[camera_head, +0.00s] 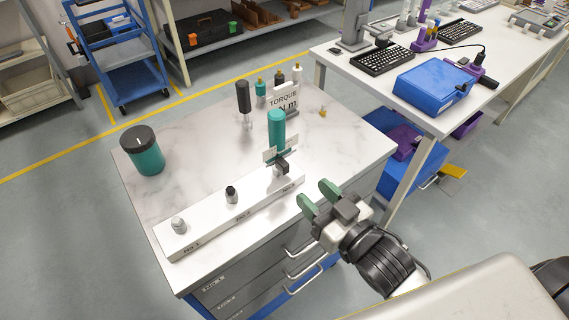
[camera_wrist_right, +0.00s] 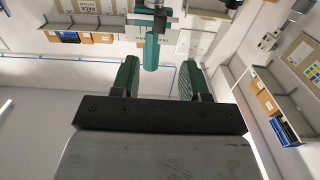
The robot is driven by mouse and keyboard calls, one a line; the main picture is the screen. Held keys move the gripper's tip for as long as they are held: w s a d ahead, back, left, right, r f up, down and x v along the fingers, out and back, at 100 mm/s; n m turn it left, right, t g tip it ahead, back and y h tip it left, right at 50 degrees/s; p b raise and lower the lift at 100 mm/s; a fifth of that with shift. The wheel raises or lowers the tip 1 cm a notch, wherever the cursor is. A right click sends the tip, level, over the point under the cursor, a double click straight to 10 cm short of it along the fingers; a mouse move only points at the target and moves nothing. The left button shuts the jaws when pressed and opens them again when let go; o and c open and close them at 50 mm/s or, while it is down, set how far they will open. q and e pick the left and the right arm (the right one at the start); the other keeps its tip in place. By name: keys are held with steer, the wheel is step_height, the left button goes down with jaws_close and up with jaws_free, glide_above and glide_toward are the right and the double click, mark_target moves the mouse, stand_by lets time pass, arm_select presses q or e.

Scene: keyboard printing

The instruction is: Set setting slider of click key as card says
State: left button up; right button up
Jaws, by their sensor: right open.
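The click key (camera_head: 276,128) appears to be the upright tool with a teal cylindrical handle at the right end of a white bar (camera_head: 205,218). A dark block (camera_head: 283,168) and white plates sit low on it; I cannot tell which part is the slider. The teal handle also shows in the right wrist view (camera_wrist_right: 151,55). My left gripper is not in view.
The bar also carries a black-topped fitting (camera_head: 231,194) and a grey one (camera_head: 178,225). A teal jar with a black lid (camera_head: 144,152) stands at left. A black-handled tool (camera_head: 243,98) stands behind. A bench with a blue box (camera_head: 435,87) is at right.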

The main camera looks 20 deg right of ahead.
mark_target(287, 166)
steer(key=p+x, duration=0.1)
steer(key=x, duration=0.8)
steer(key=shift+w+f+p, duration=0.15)
steer(key=shift+w+p, duration=0.1)
steer(key=shift+p, duration=0.05)
steer(key=shift+c, duration=0.2)
jaws_close()
